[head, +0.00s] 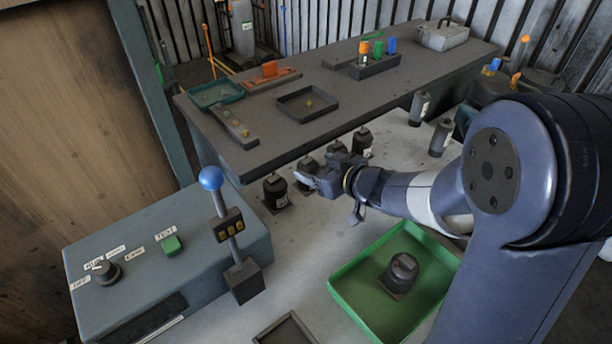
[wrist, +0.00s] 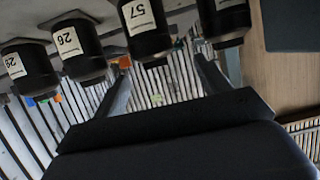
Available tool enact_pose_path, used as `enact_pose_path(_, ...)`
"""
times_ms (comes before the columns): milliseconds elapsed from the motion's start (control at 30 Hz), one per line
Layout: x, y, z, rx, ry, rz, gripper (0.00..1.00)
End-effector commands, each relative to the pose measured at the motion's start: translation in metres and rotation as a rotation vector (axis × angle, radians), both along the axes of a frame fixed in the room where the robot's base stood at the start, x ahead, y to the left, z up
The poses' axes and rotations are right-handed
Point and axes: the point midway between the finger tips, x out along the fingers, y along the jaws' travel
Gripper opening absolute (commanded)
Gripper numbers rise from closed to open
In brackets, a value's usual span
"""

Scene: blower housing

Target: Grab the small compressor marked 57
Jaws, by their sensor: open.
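The small compressor marked 57 (wrist: 145,28) is a dark cylinder with a white label, seen upside down at the top of the wrist view. It appears between the lines of my gripper's two fingers (wrist: 162,62), which are apart and empty. In the head view my gripper (head: 306,181) is low in front of the compressor row, partly covering it. By its place in the row, the 57 appears to be the dark unit (head: 308,165) just behind the gripper. I cannot tell the remaining distance.
Neighbours marked 26 (wrist: 72,42) and 29 (wrist: 25,65) stand on one side, an unread one (wrist: 224,20) on the other. A green tray (head: 345,290) holds another dark unit (head: 402,270). A blue-knobbed lever (head: 212,180) stands left.

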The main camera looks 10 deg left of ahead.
Motion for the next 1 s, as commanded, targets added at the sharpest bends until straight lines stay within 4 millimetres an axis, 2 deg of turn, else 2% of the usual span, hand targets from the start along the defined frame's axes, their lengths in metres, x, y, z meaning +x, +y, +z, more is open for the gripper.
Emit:
enact_pose_path(333,0.029,0.028,-0.018,0.000,0.002,0.003,0.72)
enact_pose_path(667,0.034,0.032,-0.020,0.000,0.000,-0.001,0.72)
enact_pose_path(1000,0.034,0.032,-0.020,0.001,0.001,0.000,0.44)
